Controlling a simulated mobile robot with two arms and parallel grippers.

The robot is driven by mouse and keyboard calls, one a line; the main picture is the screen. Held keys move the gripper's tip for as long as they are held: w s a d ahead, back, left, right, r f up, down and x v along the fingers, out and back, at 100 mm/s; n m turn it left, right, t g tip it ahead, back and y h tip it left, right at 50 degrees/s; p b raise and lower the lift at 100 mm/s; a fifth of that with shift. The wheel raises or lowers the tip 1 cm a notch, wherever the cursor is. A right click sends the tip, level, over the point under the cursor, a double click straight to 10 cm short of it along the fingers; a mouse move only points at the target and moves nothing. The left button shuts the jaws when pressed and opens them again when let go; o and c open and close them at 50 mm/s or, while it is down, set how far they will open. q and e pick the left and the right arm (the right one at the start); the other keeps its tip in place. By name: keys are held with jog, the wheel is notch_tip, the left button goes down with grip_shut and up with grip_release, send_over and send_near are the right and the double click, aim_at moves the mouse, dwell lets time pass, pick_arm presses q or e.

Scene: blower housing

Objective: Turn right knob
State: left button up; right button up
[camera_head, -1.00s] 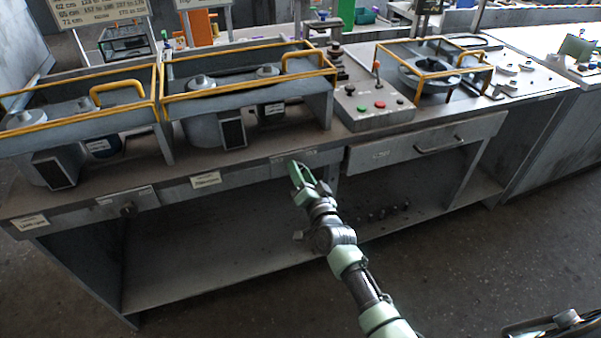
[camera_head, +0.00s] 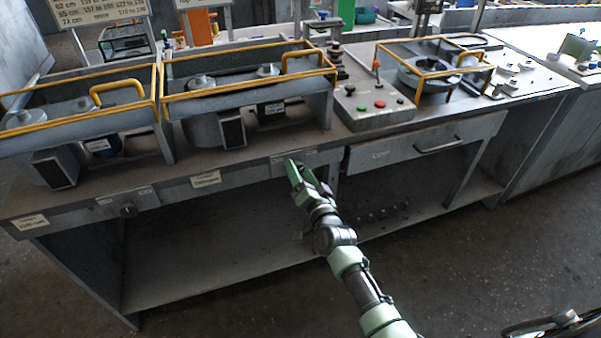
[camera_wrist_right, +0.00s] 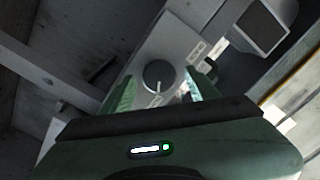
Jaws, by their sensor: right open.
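The right knob (camera_wrist_right: 159,75) is a round grey dial with a pale pointer line, on a light panel plate in the right wrist view. My right gripper (camera_wrist_right: 160,86) is open, with one green finger on each side of the knob in that picture. I cannot tell whether the fingers touch it. In the head view my right gripper (camera_head: 297,168) is at the bench's front panel, below the right end of the second yellow-railed unit, and hides this knob. Another knob (camera_head: 128,210) sits on the front panel at the left.
Two yellow-railed blower units (camera_head: 245,85) stand on the bench. A control box (camera_head: 370,107) with coloured buttons is to their right. A drawer (camera_head: 425,142) is right of my gripper. An open shelf (camera_head: 210,260) lies below. The floor in front is clear.

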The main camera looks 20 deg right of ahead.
jog(key=s, duration=0.7)
jog(key=shift+s+d, duration=0.15)
jog(key=shift+s, duration=0.15)
jog(key=s+a+f+n+g, duration=0.1)
jog(key=s+f+n+g, duration=0.3)
jog(key=f, duration=0.7)
jog(key=s+f+g, duration=0.1)
jog(key=s+f, duration=0.6)
jog(key=f, duration=0.3)
jog(key=s+a+f+n+g, duration=0.1)
jog(key=s+f+n+g, duration=0.3)
jog(key=f, duration=0.7)
jog(key=s+d+f+n+g, duration=0.1)
jog(key=s+f, duration=0.5)
jog(key=s, duration=0.6)
jog(key=s+d+f+n+g, duration=0.1)
jog(key=s+f+g, duration=0.3)
jog(key=s, duration=0.8)
jog(key=s+d+f+n+g, duration=0.1)
jog(key=s+d+f+g, duration=0.2)
jog(key=s+f, duration=0.4)
jog(key=s, duration=0.5)
jog(key=shift+s+f+h, duration=0.3)
